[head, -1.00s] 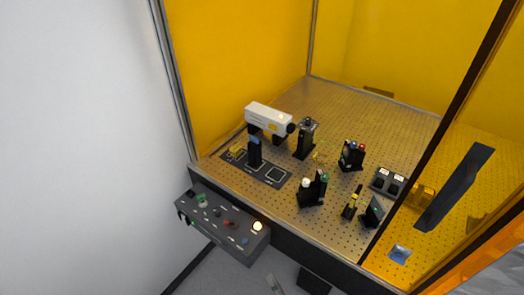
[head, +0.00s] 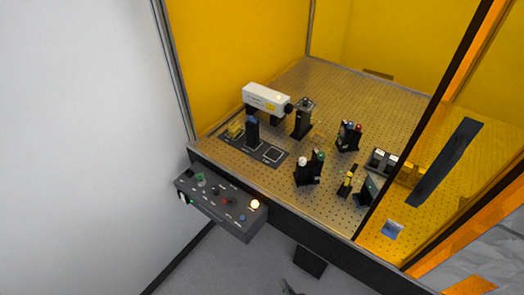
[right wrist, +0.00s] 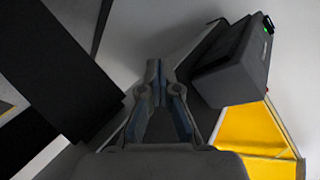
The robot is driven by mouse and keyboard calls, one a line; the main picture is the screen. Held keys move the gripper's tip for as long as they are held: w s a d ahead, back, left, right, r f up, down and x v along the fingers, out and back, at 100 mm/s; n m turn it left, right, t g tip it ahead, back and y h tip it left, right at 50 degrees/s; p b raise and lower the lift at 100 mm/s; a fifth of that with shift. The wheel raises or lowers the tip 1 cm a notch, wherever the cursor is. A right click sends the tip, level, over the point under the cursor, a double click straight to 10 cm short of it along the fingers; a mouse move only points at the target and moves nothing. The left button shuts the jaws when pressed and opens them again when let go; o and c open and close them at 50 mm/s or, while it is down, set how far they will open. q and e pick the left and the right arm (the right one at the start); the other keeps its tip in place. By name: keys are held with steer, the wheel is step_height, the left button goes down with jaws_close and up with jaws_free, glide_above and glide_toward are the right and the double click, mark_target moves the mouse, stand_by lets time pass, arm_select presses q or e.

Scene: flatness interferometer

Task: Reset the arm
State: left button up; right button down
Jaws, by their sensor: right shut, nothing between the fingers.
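My right gripper (head: 290,287) shows only as a small grey tip at the bottom edge of the head view, below the control box and over the floor. In the right wrist view my right gripper (right wrist: 157,75) has its fingers together with nothing between them. The grey control box (head: 220,205) has knobs, buttons and a lit lamp, and is mounted at the front left corner of the optical table (head: 405,110). A dark box with a green light (right wrist: 240,65), likely the control box, is right of the fingers in the wrist view. My left gripper is out of view.
The table carries a white laser housing (head: 267,99) and several black optic mounts. Yellow panels (head: 235,50) enclose it, with a dark frame post (head: 430,115) at the right. A white wall (head: 80,150) stands at the left. Grey floor (head: 215,265) below the box looks clear.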

steer(key=s+d+f+n+g+h, duration=0.1)
steer(key=s+d+f+g, duration=0.15)
steer(key=f, duration=0.35)
steer(key=s+d+f+n+g+h, duration=0.1)
steer(key=s+d+f, duration=0.2)
steer(key=f, duration=0.4)
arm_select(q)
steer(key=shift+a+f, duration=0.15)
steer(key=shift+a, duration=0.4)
arm_select(e)
steer(key=s+d+f+n+g+h, duration=0.1)
steer(key=s+d+f+g, duration=0.1)
steer(key=s+f, duration=0.3)
steer(key=s+d+f+n+g+h, duration=0.1)
steer(key=s+d+f+g, duration=0.2)
steer(key=s, duration=0.9)
steer(key=s+d+f+n+g+h, duration=0.1)
steer(key=s+d+f+g+h, duration=0.1)
steer(key=s+f, duration=0.5)
steer(key=shift+s+d+g, duration=0.55)
steer(key=shift+s+d, duration=0.1)
steer(key=shift+d, duration=0.3)
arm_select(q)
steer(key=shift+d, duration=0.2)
arm_select(e)
steer(key=shift+d, duration=0.15)
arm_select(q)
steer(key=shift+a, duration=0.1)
